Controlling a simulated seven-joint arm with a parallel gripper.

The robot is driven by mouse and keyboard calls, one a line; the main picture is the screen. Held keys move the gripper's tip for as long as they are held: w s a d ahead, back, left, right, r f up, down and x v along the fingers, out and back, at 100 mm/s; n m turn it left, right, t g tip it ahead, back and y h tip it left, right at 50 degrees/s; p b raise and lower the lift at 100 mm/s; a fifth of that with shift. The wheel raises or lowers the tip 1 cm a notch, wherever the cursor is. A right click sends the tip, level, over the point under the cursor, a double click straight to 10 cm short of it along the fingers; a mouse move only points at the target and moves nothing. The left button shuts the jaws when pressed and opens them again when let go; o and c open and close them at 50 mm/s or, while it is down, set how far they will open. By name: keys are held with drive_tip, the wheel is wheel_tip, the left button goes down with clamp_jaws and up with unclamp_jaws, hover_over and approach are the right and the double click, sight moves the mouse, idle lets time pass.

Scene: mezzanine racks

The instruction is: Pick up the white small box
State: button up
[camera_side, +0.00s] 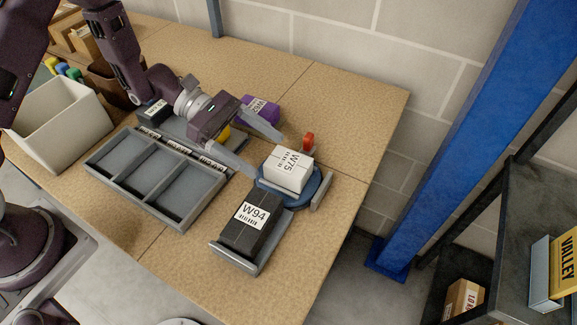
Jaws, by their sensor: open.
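The white small box (288,169) carries a W75 label and sits on a round blue turntable-like stand (306,197). My gripper (268,153) is open, reaching in from the left. One finger points toward the far side of the white box and the other toward its near left side. The tips appear close to the box, but I cannot tell whether they touch it.
A black box (252,224) labelled W94 lies in a grey holder just in front of the stand. A purple box (261,110) and a red object (308,141) are behind. A grey compartment tray (180,207) lies left. Bare tabletop (375,105) is at the back right.

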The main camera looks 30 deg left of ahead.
sight(276, 157)
drive_tip(key=x, duration=0.7)
drive_tip(key=shift+w+r, duration=0.2)
drive_tip(key=shift+w, duration=0.1)
drive_tip(key=c, duration=1.5)
